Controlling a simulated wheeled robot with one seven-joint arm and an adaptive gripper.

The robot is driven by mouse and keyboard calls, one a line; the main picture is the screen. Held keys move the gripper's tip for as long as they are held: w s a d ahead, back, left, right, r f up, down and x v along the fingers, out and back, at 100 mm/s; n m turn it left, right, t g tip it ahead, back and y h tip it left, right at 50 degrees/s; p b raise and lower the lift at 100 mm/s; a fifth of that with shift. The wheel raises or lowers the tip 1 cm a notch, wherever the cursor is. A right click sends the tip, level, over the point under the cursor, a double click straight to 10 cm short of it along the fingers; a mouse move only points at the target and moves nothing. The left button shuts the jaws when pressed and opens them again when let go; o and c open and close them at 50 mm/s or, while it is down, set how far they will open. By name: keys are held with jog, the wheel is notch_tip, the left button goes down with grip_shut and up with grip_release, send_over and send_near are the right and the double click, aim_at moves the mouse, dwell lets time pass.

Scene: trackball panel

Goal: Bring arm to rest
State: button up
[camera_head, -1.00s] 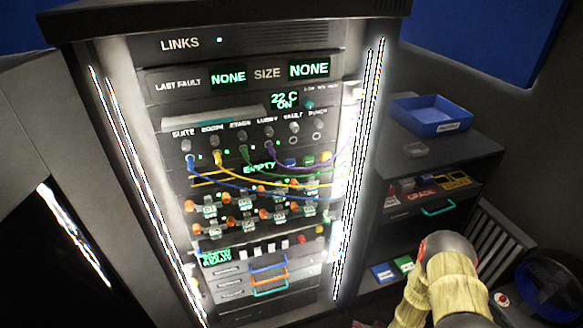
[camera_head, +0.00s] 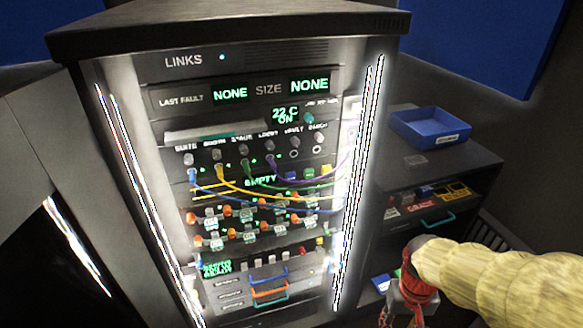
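My arm, in a pale yellow ribbed sleeve (camera_head: 500,275), reaches in from the right edge of the head view, in front of the low shelf unit. The sleeve ends at a dark and red joint (camera_head: 415,258). Below it hangs a grey and red part of my arm's end (camera_head: 408,295), low in the view and right of the rack. My gripper's fingers cannot be made out there, so whether it is open or holds anything is unclear.
A tall rack (camera_head: 120,110) with a LINKS panel, patch cables and lit displays stands at centre. The low shelf unit (camera_head: 475,165) on the right bears a blue tray (camera_head: 430,128). A blue board (camera_head: 480,40) is on the wall behind.

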jog(key=s+a+r+t, duration=0.2)
jog(key=a+r+t, duration=0.1)
jog(key=r, duration=0.6)
jog(key=s+a+r+n+t+p, duration=0.1)
jog(key=s+a+r+t, duration=0.1)
jog(key=r, duration=0.7)
jog(key=shift+a+r+t+y, duration=0.3)
jog(key=shift+a+t, duration=0.1)
jog(key=shift+a, duration=0.05)
jog(key=shift+s, duration=0.1)
